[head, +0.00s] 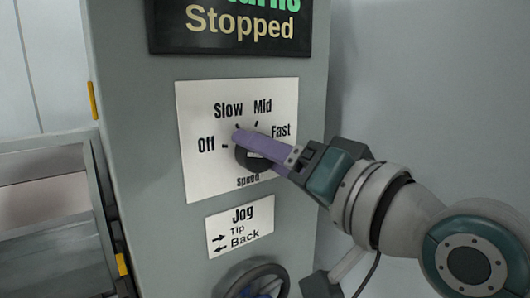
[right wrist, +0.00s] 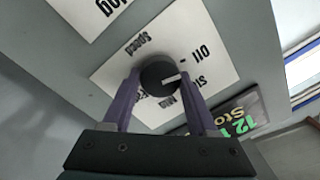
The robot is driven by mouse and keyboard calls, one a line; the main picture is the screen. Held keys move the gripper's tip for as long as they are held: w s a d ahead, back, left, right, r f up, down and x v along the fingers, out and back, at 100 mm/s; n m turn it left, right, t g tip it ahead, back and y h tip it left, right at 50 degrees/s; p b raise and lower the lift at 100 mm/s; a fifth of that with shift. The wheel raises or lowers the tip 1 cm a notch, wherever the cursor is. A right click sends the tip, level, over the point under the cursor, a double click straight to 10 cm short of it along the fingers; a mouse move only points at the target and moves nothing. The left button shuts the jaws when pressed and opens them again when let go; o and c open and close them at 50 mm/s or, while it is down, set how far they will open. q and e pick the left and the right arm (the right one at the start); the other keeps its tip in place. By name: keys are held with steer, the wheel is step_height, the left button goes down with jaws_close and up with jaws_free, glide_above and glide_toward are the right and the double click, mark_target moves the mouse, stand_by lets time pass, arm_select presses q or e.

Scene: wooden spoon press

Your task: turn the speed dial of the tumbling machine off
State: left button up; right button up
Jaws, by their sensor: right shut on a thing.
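The black round speed dial (head: 245,158) sits on a white label plate (head: 190,180) marked Off, Slow, Mid and Fast. My right gripper (head: 240,140) reaches in from the right, its purple fingers over the dial and hiding part of it. In the right wrist view my gripper (right wrist: 158,88) has one finger on each side of the dial (right wrist: 155,75), shut on it. There the dial's white pointer line (right wrist: 172,77) points toward the side of the Off and Slow marks; its exact setting is hard to tell. My left gripper is not in view.
A dark display (head: 235,45) above the dial reads Stopped. Below is a Jog label (head: 240,225) and another round dark control (head: 255,280). The grey cabinet front (head: 140,180) surrounds them. An open grey bin-like structure (head: 50,200) stands to the left.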

stand_by(0.6)
steer(key=o, duration=1.4)
steer(key=v, duration=1)
